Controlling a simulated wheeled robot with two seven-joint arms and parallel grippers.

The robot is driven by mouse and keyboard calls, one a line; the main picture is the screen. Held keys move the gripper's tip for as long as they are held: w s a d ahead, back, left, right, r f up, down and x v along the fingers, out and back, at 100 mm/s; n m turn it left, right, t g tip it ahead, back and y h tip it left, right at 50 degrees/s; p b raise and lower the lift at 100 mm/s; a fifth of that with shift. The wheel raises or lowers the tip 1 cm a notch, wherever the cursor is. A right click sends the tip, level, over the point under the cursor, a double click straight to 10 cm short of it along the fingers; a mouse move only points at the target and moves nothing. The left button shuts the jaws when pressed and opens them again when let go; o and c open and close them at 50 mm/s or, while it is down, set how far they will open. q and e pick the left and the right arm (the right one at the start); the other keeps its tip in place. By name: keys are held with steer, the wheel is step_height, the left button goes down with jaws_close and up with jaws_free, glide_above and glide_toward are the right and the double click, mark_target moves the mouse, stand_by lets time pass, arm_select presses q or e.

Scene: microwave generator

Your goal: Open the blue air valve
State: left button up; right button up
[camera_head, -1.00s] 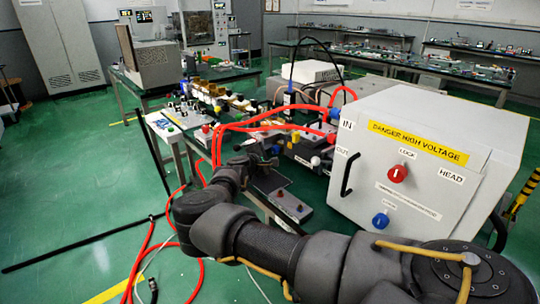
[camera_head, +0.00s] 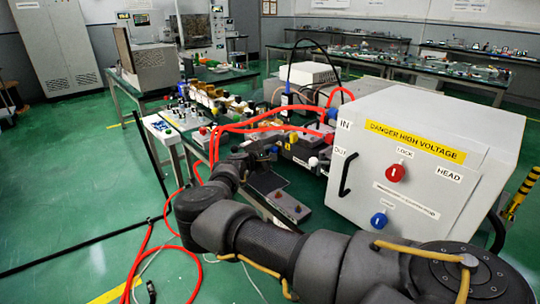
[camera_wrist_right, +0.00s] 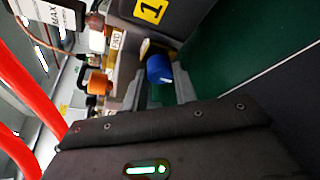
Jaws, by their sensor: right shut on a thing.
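The blue air valve knob (camera_wrist_right: 159,69) shows in the right wrist view, between the two fingers of my right gripper (camera_wrist_right: 162,88). The gripper is shut on it. In the head view my right gripper (camera_head: 264,150) reaches into the bench equipment left of the white box, and its own links partly hide the valve there. The knob's exact turn angle cannot be told. My left gripper is not in view.
A white high-voltage box (camera_head: 415,155) with a red knob (camera_head: 395,173) and another blue knob (camera_head: 378,219) stands right of the gripper. Red hoses (camera_head: 275,124) arch close above and beside my right arm. Green floor at the left is mostly clear.

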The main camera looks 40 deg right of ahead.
stand_by(0.3)
steer(key=o, duration=0.7)
